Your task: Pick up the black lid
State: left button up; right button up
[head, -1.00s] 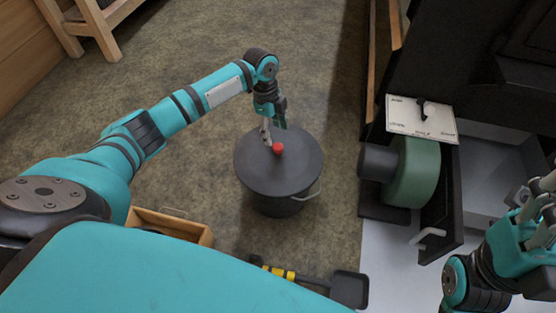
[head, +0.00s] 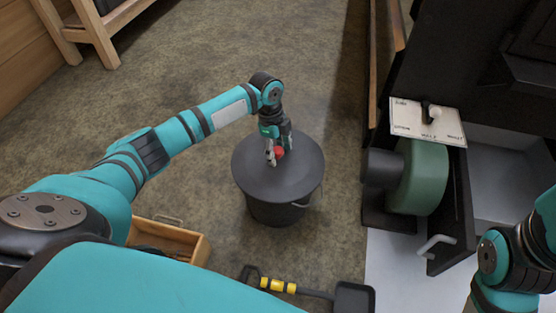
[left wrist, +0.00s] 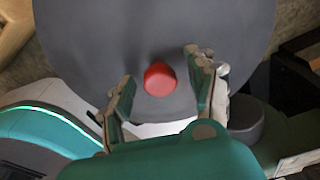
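The black lid (head: 254,172) lies on top of a dark round bucket (head: 276,212) on the floor. A red knob (head: 279,153) stands at the middle of the lid. My left gripper (head: 275,157) is above the lid, at the knob. In the left wrist view the open fingers of my left gripper (left wrist: 163,92) stand on either side of the red knob (left wrist: 159,79), with a gap to each finger. The dark lid (left wrist: 90,40) fills the upper part of that view. My right arm shows at the lower right of the head view, its gripper out of frame.
A wooden box (head: 187,243) is left of the bucket. A shovel with a yellow-banded handle (head: 279,285) lies in front. A black machine with a green wheel (head: 420,177) stands at the right. The floor behind the bucket is clear.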

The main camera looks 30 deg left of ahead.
pick_arm(q)
grip_shut()
jog(key=shift+r, duration=0.15)
